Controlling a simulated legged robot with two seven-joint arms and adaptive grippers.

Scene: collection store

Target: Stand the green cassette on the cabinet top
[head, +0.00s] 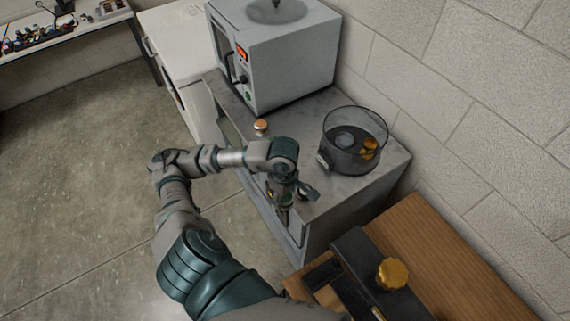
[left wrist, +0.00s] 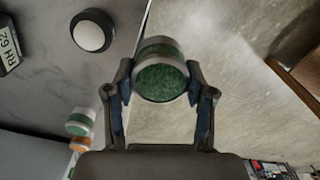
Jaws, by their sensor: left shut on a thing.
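My left gripper (head: 284,204) is in front of the front edge of the grey cabinet top (head: 285,118). In the left wrist view the fingers (left wrist: 161,95) are shut on the green cassette (left wrist: 160,80), a short cylinder with a green granular face and a pale rim. The cassette is held clear of the cabinet, with floor behind it. In the head view only a small green part of it (head: 287,199) shows between the fingers. The right gripper is not in view.
A grey oven-like box (head: 290,62) stands at the back of the cabinet top. A clear round tub (head: 352,140) with orange pieces stands at the right. A small orange-topped item (head: 261,126) stands near the front edge. A wooden bench (head: 440,265) is at lower right.

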